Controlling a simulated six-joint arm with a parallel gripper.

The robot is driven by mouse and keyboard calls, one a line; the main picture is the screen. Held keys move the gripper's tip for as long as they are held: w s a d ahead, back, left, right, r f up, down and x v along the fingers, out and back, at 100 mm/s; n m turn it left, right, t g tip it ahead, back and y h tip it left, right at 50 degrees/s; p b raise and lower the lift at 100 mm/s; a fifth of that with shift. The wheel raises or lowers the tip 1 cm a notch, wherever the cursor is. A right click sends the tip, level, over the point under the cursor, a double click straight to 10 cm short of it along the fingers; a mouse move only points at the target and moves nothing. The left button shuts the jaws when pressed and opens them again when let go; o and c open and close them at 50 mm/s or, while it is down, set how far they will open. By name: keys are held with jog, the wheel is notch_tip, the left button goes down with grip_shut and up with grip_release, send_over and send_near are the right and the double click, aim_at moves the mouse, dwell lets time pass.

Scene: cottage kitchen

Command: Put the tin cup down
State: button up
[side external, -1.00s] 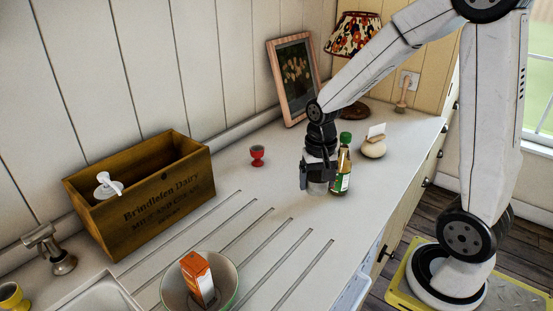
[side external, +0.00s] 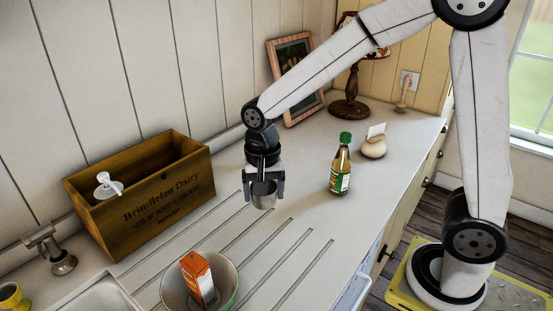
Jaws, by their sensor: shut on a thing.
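The tin cup (side external: 264,198) is a small grey metal cup, seen in the side external view between the fingers of my gripper (side external: 264,188). My gripper points down and is shut on the cup, which looks upright. The cup is over the counter (side external: 301,205), near the far ends of the drainer grooves. I cannot tell whether its base touches the counter or hangs just above it.
A wooden crate (side external: 150,208) holding a white pump bottle (side external: 107,187) stands to the left. A bowl (side external: 228,291) with an orange carton (side external: 197,276) is in front. A green-capped bottle (side external: 341,167) stands to the right, before a pale round card holder (side external: 373,147). Counter between is clear.

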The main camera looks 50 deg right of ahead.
jog(key=w+f, duration=0.4)
jog(key=w, duration=0.5)
send_over(221, 221)
jog(key=shift+s+f, duration=0.15)
jog(key=shift+f, duration=1.2)
jog(key=shift+s+f, duration=0.15)
jog(key=shift+f, duration=1.15)
jog(key=shift+f, duration=0.1)
jog(key=shift+w+f, duration=0.25)
jog(key=shift+f, duration=1.5)
jog(key=shift+f, duration=0.1)
jog(key=o, duration=1)
jog(key=shift+c, duration=0.2)
